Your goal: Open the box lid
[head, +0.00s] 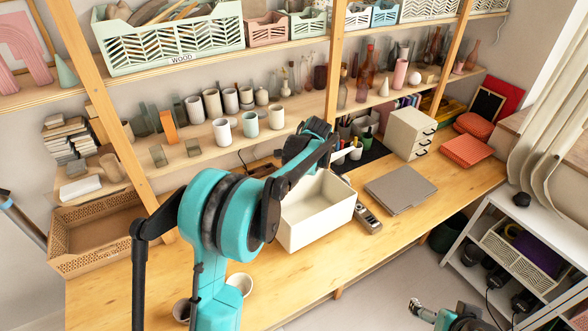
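A cream white box (318,222) stands on the wooden worktable, with its top open and its empty inside partly visible. My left arm crosses in front of the box's left side and reaches over its back edge. The end of that arm, with my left gripper (312,143), is at the back of the box; its fingers cannot be made out. A lid cannot be clearly made out; the arm hides part of the box's rear rim. My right gripper (416,306) is low at the bottom right, away from the table; its opening is unclear.
A grey flat case (400,189) and a small dark device (368,217) lie right of the box. A drawer unit (410,133) stands behind. A woven basket (95,235) is at left. Shelf posts rise behind the table. Cups sit at the front edge.

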